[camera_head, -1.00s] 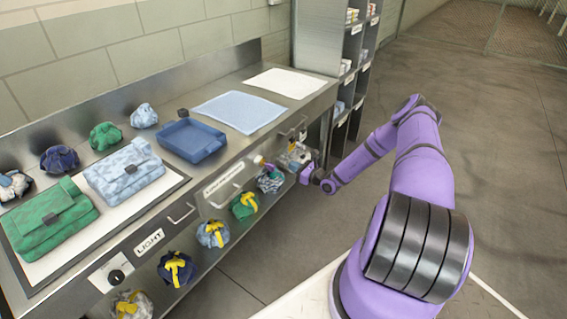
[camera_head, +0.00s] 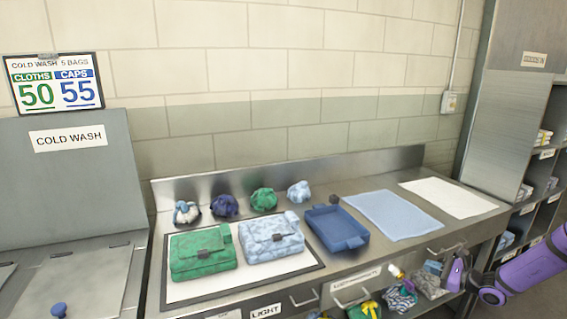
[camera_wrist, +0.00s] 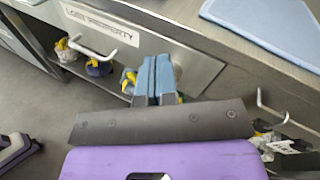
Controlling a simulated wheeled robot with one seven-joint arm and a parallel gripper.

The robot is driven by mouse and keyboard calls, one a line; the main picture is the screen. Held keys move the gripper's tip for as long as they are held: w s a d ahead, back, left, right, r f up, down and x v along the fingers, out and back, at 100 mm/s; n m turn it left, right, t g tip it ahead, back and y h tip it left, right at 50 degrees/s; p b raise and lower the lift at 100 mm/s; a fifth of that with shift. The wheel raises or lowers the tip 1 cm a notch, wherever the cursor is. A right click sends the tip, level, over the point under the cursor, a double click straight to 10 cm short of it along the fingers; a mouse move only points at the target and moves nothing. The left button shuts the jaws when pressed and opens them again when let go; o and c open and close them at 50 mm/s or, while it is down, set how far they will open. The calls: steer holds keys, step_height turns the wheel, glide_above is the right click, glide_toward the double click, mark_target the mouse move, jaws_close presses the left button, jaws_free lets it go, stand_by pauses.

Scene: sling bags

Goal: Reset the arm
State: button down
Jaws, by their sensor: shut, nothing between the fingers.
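My gripper (camera_head: 434,267) is at the lower right of the head view, in front of the counter's drawer side. Its blue fingers show in the wrist view (camera_wrist: 155,78), pressed together with nothing between them. The purple forearm (camera_head: 530,268) runs off the right edge of the head view. In the wrist view the fingers point toward the drawer front (camera_wrist: 180,65), with a drawer handle (camera_wrist: 105,48) to their left.
The steel counter holds a green bag (camera_head: 203,262), a pale blue bag (camera_head: 270,245), a blue tray (camera_head: 337,238), a blue cloth (camera_head: 392,213) and a white cloth (camera_head: 450,198). Bundles with yellow straps (camera_head: 365,310) sit on the shelf below. Shelving (camera_head: 535,190) stands at right.

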steer(key=s+a+r+n+g+h, duration=0.1)
steer(key=s+a+r+n+g, duration=0.4)
steer(key=r, duration=0.5)
steer(key=s+a+r+n+g+h, duration=0.25)
steer(key=a+r+n, duration=0.3)
steer(key=r, duration=0.35)
steer(key=s+a+r+n+g, duration=0.35)
steer(key=s+a+r, duration=0.2)
steer(key=r, duration=0.45)
steer(key=s+a+r+n+t+h, duration=0.1)
steer(key=s+r+n+h, duration=0.3)
steer(key=s, duration=0.9)
steer(key=s+a+r+n+t+h, duration=0.1)
steer(key=s+r+n+t+h, duration=0.2)
steer(key=s+r, duration=0.7)
steer(key=shift+s+a+r+n+h, duration=0.3)
steer(key=shift+s+n+h, duration=0.6)
steer(key=shift+s, duration=1.05)
steer(key=shift+y, duration=0.25)
